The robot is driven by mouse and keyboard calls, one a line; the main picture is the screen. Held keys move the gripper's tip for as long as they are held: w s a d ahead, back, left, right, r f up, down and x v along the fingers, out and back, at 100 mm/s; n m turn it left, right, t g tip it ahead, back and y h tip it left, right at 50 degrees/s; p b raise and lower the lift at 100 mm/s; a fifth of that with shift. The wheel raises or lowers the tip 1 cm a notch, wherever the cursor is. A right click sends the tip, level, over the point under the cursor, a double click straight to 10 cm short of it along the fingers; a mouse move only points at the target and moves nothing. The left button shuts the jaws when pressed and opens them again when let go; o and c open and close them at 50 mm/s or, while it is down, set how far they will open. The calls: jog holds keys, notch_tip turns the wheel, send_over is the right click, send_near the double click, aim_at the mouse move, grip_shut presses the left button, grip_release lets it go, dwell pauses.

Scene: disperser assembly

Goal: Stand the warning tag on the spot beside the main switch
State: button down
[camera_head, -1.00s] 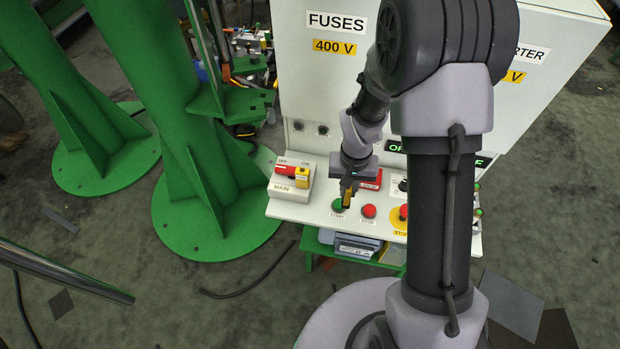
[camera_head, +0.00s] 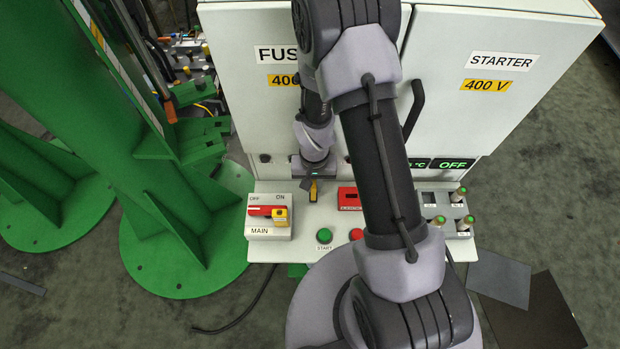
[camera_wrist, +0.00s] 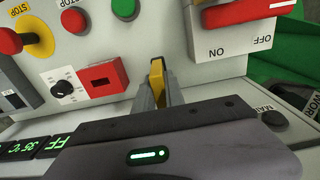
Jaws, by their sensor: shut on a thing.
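The warning tag (camera_head: 313,191) is a small yellow piece with dark edges, upright in the jaws. It also shows in the wrist view (camera_wrist: 157,78) between the grey fingers. My gripper (camera_head: 313,181) is shut on it, pointing down over the white panel to the right of the main switch. I cannot tell whether the tag touches the panel. The main switch (camera_head: 255,228) is a white box with a red handle and a yellow piece on it, marked OFF, ON and MAIN. It shows in the wrist view (camera_wrist: 230,42) at the upper right. The spot itself is not discernible.
A red device (camera_head: 349,198) stands right of my gripper. The green START button (camera_head: 324,235) and a red button (camera_head: 356,235) are on the panel's front part. The cabinet (camera_head: 250,110) rises behind. A green column foot (camera_head: 165,250) stands left.

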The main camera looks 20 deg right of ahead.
jog(key=f, duration=0.1)
jog(key=f+b, duration=0.1)
jog(key=shift+s+f, duration=0.2)
jog(key=shift+f, duration=0.15)
jog(key=shift+w+f, duration=0.25)
jog(key=shift+w+r, duration=0.1)
jog(key=shift+r, duration=0.05)
jog(key=shift+s, duration=0.25)
jog(key=c, duration=1.8)
grip_release()
jog(key=shift+f, duration=0.2)
jog(key=shift+c, duration=0.2)
jog(key=o, duration=0.4)
jog(key=shift+w+r, duration=0.1)
jog(key=shift+o, duration=0.2)
jog(key=shift+r, duration=0.1)
